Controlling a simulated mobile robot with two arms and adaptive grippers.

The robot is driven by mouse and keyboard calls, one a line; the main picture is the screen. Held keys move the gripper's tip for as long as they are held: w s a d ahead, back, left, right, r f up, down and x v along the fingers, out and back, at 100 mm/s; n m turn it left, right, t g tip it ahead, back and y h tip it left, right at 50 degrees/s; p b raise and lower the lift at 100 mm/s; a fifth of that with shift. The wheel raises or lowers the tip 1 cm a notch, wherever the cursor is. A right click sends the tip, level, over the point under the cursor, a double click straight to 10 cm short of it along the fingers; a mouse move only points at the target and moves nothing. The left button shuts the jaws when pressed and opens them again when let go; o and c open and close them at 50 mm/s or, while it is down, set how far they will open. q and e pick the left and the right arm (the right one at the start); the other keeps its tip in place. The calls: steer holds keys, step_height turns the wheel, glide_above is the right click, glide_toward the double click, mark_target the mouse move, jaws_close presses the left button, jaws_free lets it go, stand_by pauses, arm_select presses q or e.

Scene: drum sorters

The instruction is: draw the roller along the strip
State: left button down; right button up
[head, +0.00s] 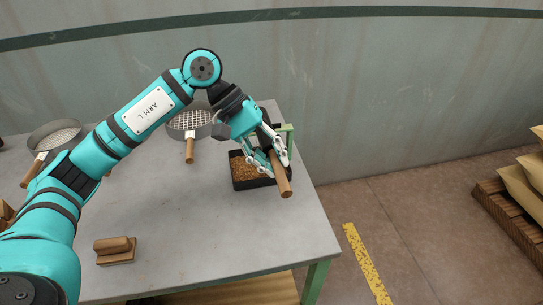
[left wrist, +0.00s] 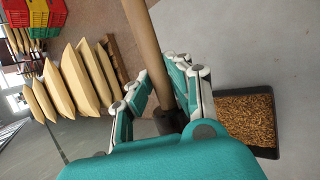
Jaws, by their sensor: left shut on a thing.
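My left gripper (head: 268,158) is shut on a brown wooden handle (head: 281,178), which I take to be the roller's; it is held tilted above the right part of the table. In the left wrist view the handle (left wrist: 147,45) passes between the fingers (left wrist: 160,95) to a dark part (left wrist: 168,122) low between them. The rest of the tool is hidden by the gripper. A black tray (head: 236,180) of brown grains lies just below and left of the gripper; it also shows in the left wrist view (left wrist: 264,152). I cannot make out a separate strip. My right gripper is not in view.
A mesh sieve (head: 190,117) and a pale pan sieve (head: 55,137) lie at the back of the grey table (head: 170,220). A wooden block with a grip (head: 115,250) lies at the front left. A green frame piece (head: 288,128) stands behind the tray. Table centre is clear.

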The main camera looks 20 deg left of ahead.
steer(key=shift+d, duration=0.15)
arm_select(q)
steer(key=shift+r+p, duration=1.2)
steer(key=shift+r, duration=1.55)
steer(key=shift+r+p, duration=0.35)
steer(key=shift+r, duration=0.5)
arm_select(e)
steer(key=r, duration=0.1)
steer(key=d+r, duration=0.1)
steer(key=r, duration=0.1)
arm_select(q)
steer(key=shift+f, duration=0.15)
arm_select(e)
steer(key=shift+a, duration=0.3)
